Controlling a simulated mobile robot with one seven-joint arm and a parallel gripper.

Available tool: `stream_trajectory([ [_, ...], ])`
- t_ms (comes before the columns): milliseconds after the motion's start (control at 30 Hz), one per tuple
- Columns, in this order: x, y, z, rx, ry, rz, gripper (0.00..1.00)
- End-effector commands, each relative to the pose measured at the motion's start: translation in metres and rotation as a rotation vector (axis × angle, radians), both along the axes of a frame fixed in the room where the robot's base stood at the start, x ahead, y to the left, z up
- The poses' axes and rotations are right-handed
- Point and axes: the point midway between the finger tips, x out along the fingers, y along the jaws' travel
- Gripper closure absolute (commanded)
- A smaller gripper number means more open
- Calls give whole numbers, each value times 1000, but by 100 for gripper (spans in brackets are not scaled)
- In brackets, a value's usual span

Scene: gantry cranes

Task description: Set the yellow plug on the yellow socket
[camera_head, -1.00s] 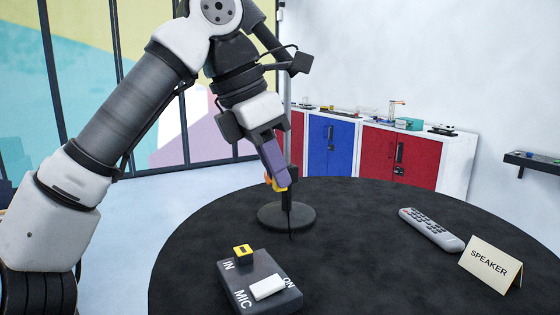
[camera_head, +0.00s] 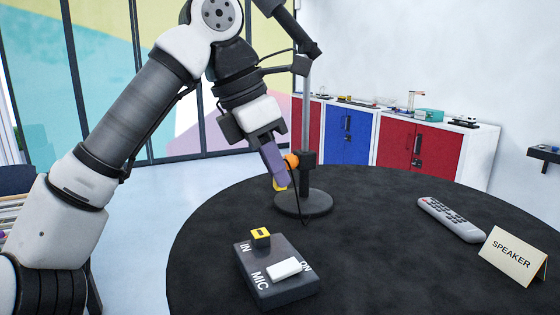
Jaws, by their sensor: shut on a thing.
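My gripper (camera_head: 280,183) is above the far part of the black round table, fingers pointing down. It is shut on the yellow plug (camera_head: 279,188), of which only a small yellow part shows at the fingertips. The yellow socket (camera_head: 260,234) is a small yellow block with a dark opening, at the back left of the dark box (camera_head: 285,289) marked IN, MIC and ON. The plug is held above and behind the socket in the picture, clearly apart from it.
A stand with a round black base (camera_head: 303,204), an upright pole and an orange part (camera_head: 291,161) is close beside my gripper. A thin dark cable hangs near it. A white switch (camera_head: 284,268) is on the box.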

Motion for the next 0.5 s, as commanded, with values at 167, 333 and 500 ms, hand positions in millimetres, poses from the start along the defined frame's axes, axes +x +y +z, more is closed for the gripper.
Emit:
stream_trajectory([
  [167, 2, 5, -6, 0, 0, 0, 100],
  [333, 4, 9, -11, 0, 1, 0, 100],
  [500, 5, 14, -16, 0, 0, 1, 100],
])
